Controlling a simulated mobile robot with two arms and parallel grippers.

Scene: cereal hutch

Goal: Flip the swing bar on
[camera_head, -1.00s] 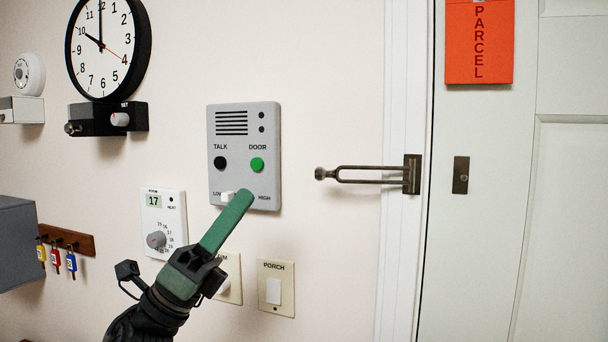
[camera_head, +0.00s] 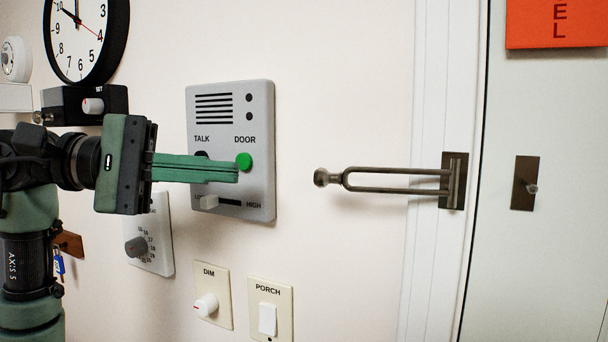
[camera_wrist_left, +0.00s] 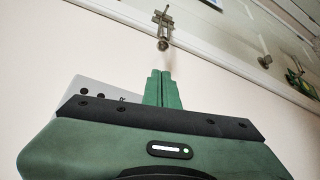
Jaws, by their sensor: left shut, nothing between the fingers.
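The swing bar (camera_head: 395,180) is a dark metal U-shaped loop with a round knob at its left end. It hinges on a plate on the door frame and sticks out to the left, away from the door. A small catch plate (camera_head: 525,183) with a stud sits on the door. My left gripper (camera_head: 237,171) is shut and empty, in front of the intercom and left of the bar's knob, apart from it. In the left wrist view its green fingers (camera_wrist_left: 161,88) point toward the swing bar (camera_wrist_left: 163,25). My right gripper is not in view.
The grey intercom (camera_head: 258,105) is behind my left fingers. A thermostat (camera_head: 160,250), a dimmer (camera_head: 218,280) and a porch switch (camera_head: 284,295) are below. A clock (camera_head: 85,35) hangs upper left. Bare wall lies between intercom and bar.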

